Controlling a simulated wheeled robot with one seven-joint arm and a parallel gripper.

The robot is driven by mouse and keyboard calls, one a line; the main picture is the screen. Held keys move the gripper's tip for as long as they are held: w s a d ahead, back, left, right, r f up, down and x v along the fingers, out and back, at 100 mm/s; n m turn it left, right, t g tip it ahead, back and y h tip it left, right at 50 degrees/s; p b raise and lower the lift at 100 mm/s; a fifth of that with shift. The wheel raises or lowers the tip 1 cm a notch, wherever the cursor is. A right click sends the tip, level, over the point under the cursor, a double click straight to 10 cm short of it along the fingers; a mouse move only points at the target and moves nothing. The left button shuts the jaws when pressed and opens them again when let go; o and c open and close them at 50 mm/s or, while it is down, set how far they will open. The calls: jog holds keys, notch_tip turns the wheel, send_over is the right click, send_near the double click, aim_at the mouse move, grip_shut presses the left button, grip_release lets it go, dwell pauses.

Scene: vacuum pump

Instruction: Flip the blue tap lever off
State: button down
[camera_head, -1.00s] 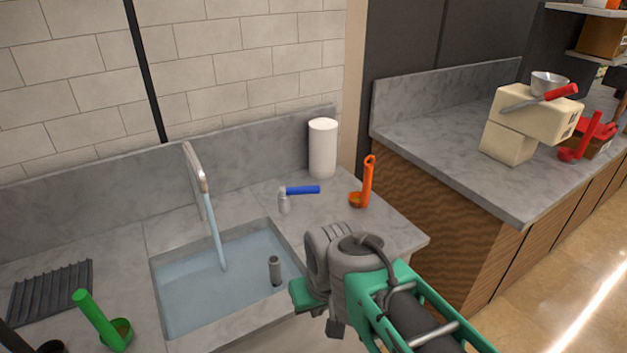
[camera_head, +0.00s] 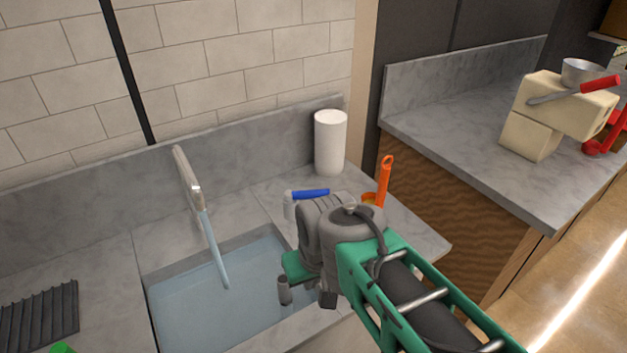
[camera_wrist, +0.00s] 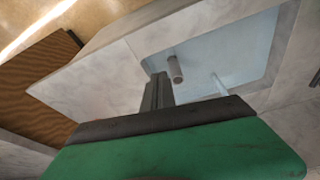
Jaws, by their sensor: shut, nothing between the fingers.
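The blue tap lever (camera_head: 311,193) sticks out to the right, roughly level, from a small white-grey post (camera_head: 289,206) on the counter right of the sink. The silver tap (camera_head: 189,180) runs, with a water stream (camera_head: 213,255) falling into the basin. In the head view my arm's end hangs in front of and below the lever, and its fingers are hidden. In the wrist view my gripper (camera_wrist: 159,78) shows its dark fingers together and empty, over the counter and sink edge. The lever is not visible in the wrist view.
A grey upright cylinder (camera_head: 284,290) stands in the water-filled sink (camera_head: 180,318). An orange ladle-like tool (camera_head: 384,180) stands right of the lever, and a white paper roll (camera_head: 330,143) behind. A ribbed drying mat (camera_head: 40,315) lies left. Counter is bare between sink and tap wall.

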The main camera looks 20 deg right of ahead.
jog(key=w+d+r+m+p, duration=0.1)
jog(key=w+d+r, duration=0.1)
jog(key=w+r, duration=0.35)
jog(key=w+d+r+m+p, duration=0.1)
jog(key=w+d+r, duration=0.15)
jog(key=w, duration=0.65)
jog(key=m+h+p, duration=0.2)
jog(key=m, duration=0.1)
send_over(309, 194)
jog(key=w+d, duration=0.2)
jog(key=d, duration=0.1)
jog(key=shift+x, duration=1.1)
jog(key=shift+s, duration=0.15)
jog(key=shift+f, duration=0.1)
notch_tip(309, 194, down, 10)
jog(key=p, duration=0.3)
jog(key=shift+s, duration=0.2)
jog(key=shift+s, duration=0.1)
